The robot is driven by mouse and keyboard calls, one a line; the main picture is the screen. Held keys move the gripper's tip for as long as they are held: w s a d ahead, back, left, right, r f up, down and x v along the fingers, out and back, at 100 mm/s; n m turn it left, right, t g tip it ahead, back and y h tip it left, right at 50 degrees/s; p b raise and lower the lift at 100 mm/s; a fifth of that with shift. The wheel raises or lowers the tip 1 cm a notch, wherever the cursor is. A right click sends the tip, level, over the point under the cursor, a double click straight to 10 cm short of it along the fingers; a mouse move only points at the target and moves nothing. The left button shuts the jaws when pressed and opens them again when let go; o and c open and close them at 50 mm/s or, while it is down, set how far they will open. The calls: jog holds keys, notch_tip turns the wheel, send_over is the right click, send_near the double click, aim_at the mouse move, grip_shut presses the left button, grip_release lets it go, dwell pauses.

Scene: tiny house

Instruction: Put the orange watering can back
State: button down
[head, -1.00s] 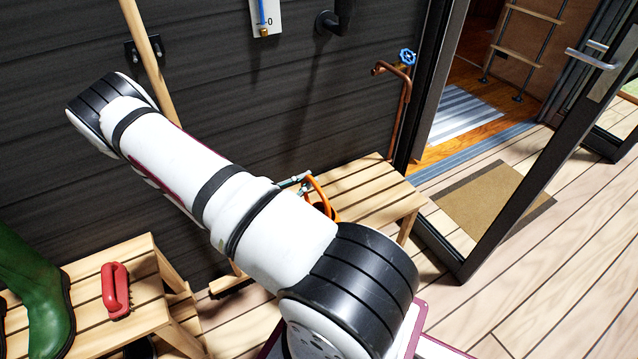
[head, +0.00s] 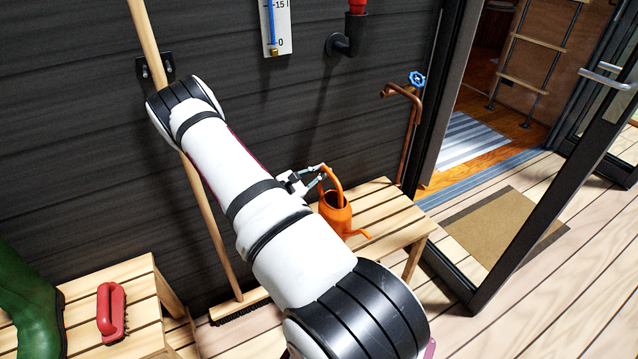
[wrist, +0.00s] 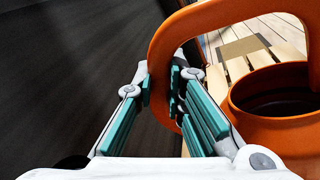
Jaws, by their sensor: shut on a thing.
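The orange watering can (head: 336,217) shows in the head view at the right-hand slatted wooden bench (head: 385,208), its spout pointing right. I cannot tell whether its base touches the slats. My gripper (head: 321,174) is shut on the can's tall curved handle. In the wrist view my gripper (wrist: 162,88) has its teal-padded fingers on either side of the handle, and the orange watering can (wrist: 290,135) fills the right side with its dark opening upward. Part of the bench is hidden behind my arm.
A dark plank wall (head: 90,110) stands behind the bench, with a copper pipe and blue tap (head: 415,80). A broom (head: 195,180) leans on the wall. A left bench (head: 135,290) holds a red brush (head: 111,312) and a green boot (head: 28,310). An open glass door stands right.

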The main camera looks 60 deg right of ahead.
aim_at(319, 190)
jog(key=shift+a+f+b, duration=0.1)
jog(key=shift+f+b, duration=0.4)
jog(key=shift+f, duration=1.35)
jog(key=c, duration=1.7)
grip_release()
jog(key=shift+o, duration=0.2)
